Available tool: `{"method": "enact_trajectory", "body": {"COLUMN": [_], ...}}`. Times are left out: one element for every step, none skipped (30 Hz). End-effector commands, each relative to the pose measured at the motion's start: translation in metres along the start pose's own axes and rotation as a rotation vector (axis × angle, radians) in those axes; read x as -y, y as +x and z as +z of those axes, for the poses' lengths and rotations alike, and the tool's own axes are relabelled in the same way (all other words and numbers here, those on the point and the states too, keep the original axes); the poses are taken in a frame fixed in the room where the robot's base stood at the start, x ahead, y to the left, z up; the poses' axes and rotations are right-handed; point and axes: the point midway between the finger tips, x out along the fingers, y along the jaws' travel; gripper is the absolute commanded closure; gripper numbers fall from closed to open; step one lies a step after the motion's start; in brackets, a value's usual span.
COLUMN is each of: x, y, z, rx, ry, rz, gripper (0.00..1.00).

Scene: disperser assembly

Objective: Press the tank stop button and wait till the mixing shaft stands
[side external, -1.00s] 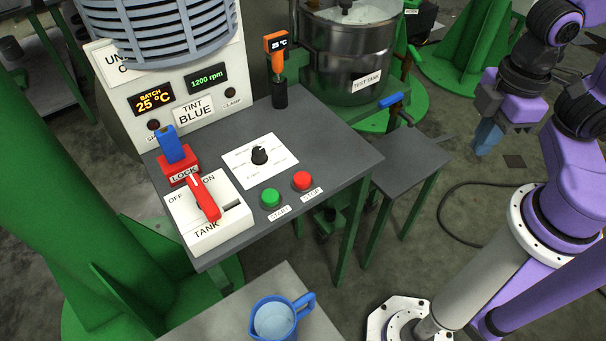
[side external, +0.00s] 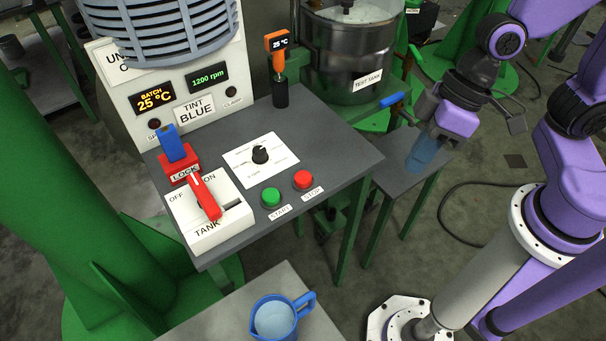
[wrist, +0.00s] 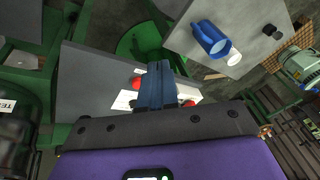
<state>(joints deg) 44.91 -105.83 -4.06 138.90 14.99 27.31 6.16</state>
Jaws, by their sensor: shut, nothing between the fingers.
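The red stop button (side external: 303,180) sits on the grey bench top, above its STOP label and to the right of the green start button (side external: 270,197). My gripper (side external: 424,155) is shut and empty, with its blue fingers to the right of the bench and apart from the button. In the wrist view the shut fingers (wrist: 155,88) cover part of the bench; red parts show on both sides, and I cannot tell which is the button. The display (side external: 207,78) reads 1200 rpm. I cannot make out the mixing shaft clearly.
An orange thermometer (side external: 278,55) stands at the back by the steel test tank (side external: 350,62). A blue jug (side external: 273,320) is in front. The space right of the buttons is clear.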

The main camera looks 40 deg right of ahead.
Motion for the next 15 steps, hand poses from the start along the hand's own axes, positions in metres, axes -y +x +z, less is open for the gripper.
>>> {"method": "enact_trajectory", "body": {"x": [0.002,0.002,0.003,0.002,0.001,-0.001,-0.003,-0.006,-0.01,-0.014,-0.018,-0.024,-0.028,-0.033,-0.038], "y": [0.009,0.014,0.02,0.025,0.029,0.035,0.038,0.043,0.048,0.051,0.054,0.059,0.061,0.064,0.067], "z": [-0.017,-0.026,-0.04,-0.049,-0.059,-0.072,-0.081,-0.09,-0.102,-0.11,-0.119,-0.128,-0.135,-0.141,-0.148], "rx": [-0.04,-0.067,-0.105,-0.133,-0.163,-0.201,-0.232,-0.26,-0.3,-0.329,-0.359,-0.396,-0.423,-0.449,-0.481], "ry": [0.062,0.102,0.154,0.193,0.235,0.286,0.327,0.367,0.418,0.457,0.493,0.539,0.573,0.603,0.638], "rz": [-0.013,-0.02,-0.029,-0.034,-0.037,-0.04,-0.042,-0.041,-0.039,-0.035,-0.032,-0.026,-0.02,-0.014,-0.006], "gripper": [1.0,1.0,1.0,1.0,1.0,1.0,1.0,1.0,1.0,1.0,1.0,1.0,1.0,1.0,1.0]}}
